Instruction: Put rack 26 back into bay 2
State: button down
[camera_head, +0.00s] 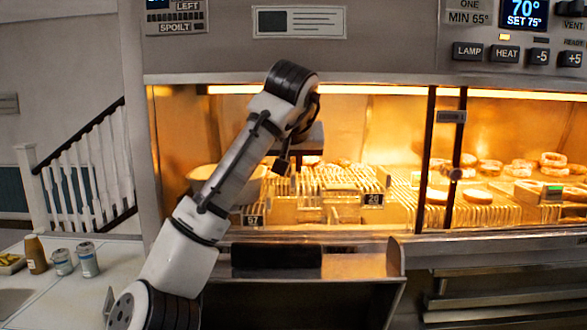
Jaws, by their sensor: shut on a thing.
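My gripper (285,165) reaches into the lit warming cabinet from the left, partly hidden by my own arm. It is shut, but its fingertips and their contact with the rack are hard to make out. Just below and to the right of it is a pale wire rack (345,184) with a small dark number tag (373,198). The tag seems to read 26, but it is blurred. Another tag (253,219), reading 57, sits lower left at the cabinet's front. No bay number can be read, so I cannot tell which bay is bay 2.
A dark upright divider (429,160) and a latched post stand right of the racks. Ring-shaped fried food (553,160) lies in the right section. A steel front ledge (340,265) runs below the opening. Cans (88,259) and a bottle (36,254) stand on the left counter.

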jog(key=shift+w+r, duration=0.1)
jog(key=shift+w, duration=0.35)
jog(key=f+p, duration=0.1)
jog(key=f, duration=0.2)
jog(key=shift+w+p, duration=0.4)
jog(key=shift+f, duration=0.35)
jog(key=shift+f+b, duration=0.45)
jog(key=shift+f, duration=0.2)
jog(key=c, duration=1.5)
grip_release()
jog(key=shift+c, duration=0.2)
jog(key=shift+r, duration=0.1)
